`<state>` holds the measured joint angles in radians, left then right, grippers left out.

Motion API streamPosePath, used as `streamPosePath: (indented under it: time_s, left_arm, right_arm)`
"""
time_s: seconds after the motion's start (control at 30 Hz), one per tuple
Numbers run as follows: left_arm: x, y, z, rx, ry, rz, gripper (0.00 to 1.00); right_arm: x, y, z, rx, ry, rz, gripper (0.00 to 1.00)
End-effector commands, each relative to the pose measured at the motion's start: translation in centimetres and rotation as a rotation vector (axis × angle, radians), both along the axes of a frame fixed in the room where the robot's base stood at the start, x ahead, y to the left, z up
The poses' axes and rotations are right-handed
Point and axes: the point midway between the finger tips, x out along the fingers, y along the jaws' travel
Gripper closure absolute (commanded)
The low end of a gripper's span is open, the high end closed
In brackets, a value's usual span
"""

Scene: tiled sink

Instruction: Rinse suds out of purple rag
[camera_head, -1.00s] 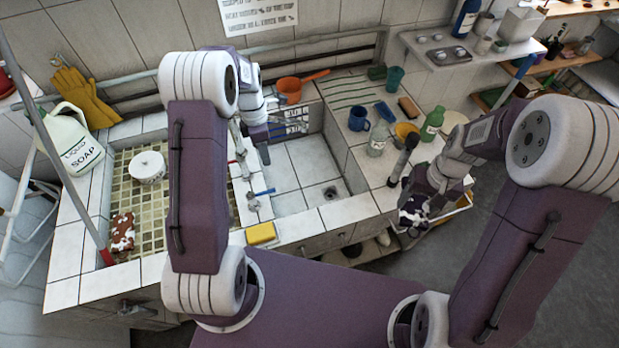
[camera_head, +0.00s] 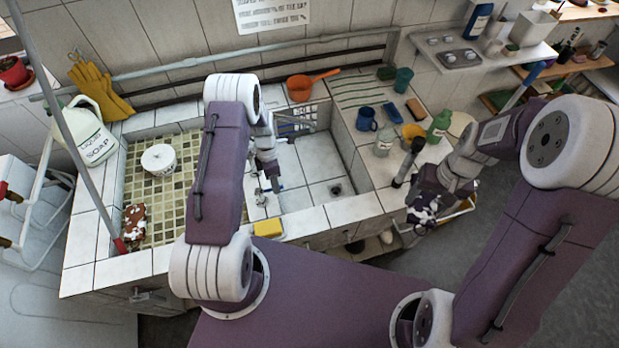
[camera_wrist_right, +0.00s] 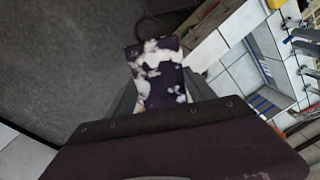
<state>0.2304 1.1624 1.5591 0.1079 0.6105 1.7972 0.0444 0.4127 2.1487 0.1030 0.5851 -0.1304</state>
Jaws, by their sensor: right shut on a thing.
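A dark purple rag (camera_head: 421,211) with white suds hangs from my right gripper (camera_head: 428,192), beyond the right end of the counter and outside the sink. The right basin (camera_head: 315,165) looks empty, with a dark drain.
A brown sudsy rag (camera_head: 133,222) and a white tub (camera_head: 158,158) are in the left tiled basin. A yellow sponge (camera_head: 268,228) lies on the front edge.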

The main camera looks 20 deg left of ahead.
Motion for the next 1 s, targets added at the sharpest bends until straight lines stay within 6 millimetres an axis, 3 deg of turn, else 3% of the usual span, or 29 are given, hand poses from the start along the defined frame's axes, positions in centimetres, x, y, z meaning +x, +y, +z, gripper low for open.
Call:
streamPosePath:
  time_s: [0.33, 0.47, 1.0]
  left_arm:
    - [-0.07, -0.08, -0.67, 0.001, -0.002, -0.001, 0.66]
    - [-0.08, -0.07, -0.66, 0.001, -0.002, -0.001, 1.0]
    - [-0.05, -0.06, -0.62, 0.001, -0.002, -0.001, 1.0]
  right_arm:
    - [0.0, -0.01, 0.11, 0.0, 0.0, 0.0, 0.77]
    - [0.01, 0.0, 0.11, 0.0, 0.0, 0.0, 0.77]
    - [0.0, 0.0, 0.12, 0.0, 0.0, 0.0, 0.77]
